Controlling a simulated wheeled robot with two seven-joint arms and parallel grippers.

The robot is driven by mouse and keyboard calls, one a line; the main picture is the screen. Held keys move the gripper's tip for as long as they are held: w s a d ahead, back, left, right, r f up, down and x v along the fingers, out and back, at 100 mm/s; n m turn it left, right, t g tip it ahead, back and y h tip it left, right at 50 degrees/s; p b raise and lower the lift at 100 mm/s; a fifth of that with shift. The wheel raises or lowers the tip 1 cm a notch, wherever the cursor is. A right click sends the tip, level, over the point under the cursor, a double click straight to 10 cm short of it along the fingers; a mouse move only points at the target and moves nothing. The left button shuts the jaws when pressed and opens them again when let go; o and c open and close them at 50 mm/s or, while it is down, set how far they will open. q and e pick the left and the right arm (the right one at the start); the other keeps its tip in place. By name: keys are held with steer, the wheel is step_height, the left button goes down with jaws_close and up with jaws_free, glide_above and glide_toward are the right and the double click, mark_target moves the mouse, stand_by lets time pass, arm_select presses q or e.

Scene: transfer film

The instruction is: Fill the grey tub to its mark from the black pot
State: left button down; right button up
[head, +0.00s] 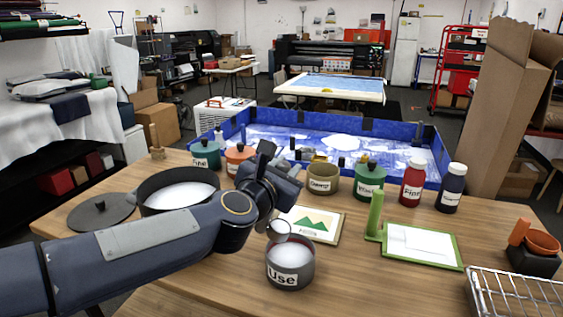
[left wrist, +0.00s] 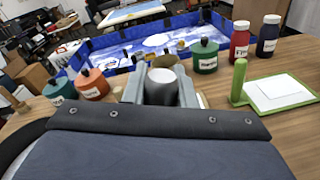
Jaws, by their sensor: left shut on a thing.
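The black pot (head: 180,192) stands uncovered at the left of the table, with white material inside. The grey tub (head: 290,272), labelled "Use", stands near the front edge and also holds white material; I cannot make out its mark. My left gripper (head: 284,188) is above and behind the tub, shut on a small grey scoop (head: 279,231). The scoop's round mouth shows just over the tub's back rim; I cannot tell whether it touches or what is inside it. In the left wrist view a grey piece (left wrist: 161,88) sits between the fingers. My right gripper is not in view.
A dark lid (head: 101,211) lies left of the pot. A picture card (head: 311,224) and a green-framed board (head: 423,246) lie right of the arm. Lidded pots and red (head: 411,182) and dark (head: 450,188) bottles line the back. A wire rack (head: 515,293) is at front right.

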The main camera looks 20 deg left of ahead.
arm_select(q)
steer(key=shift+w+d+f+m+g+y+p, duration=0.6)
steer(key=shift+d+f+m+p, duration=1.45)
steer(key=shift+d+p, duration=1.1)
steer(key=shift+w+d+f+m+g+y+p, duration=0.35)
steer(key=shift+d+f+m+y+p, duration=0.45)
steer(key=shift+d+f+m+p, duration=1.4)
steer(key=s+a+r+n+t+h+b, duration=0.1)
steer(key=a+r+n+b, duration=0.3)
steer(key=b, duration=0.5)
steer(key=s+a+r+n+t+h+b, duration=0.1)
steer(key=a+r+n+h+b, duration=0.1)
steer(key=a+r+n+b, duration=0.3)
steer(key=a+n+b, duration=0.3)
steer(key=a+b, duration=0.1)
steer(key=a, duration=0.2)
steer(key=shift+s+r+t, duration=0.3)
steer(key=shift+s+t, duration=0.05)
steer(key=shift+r, duration=0.15)
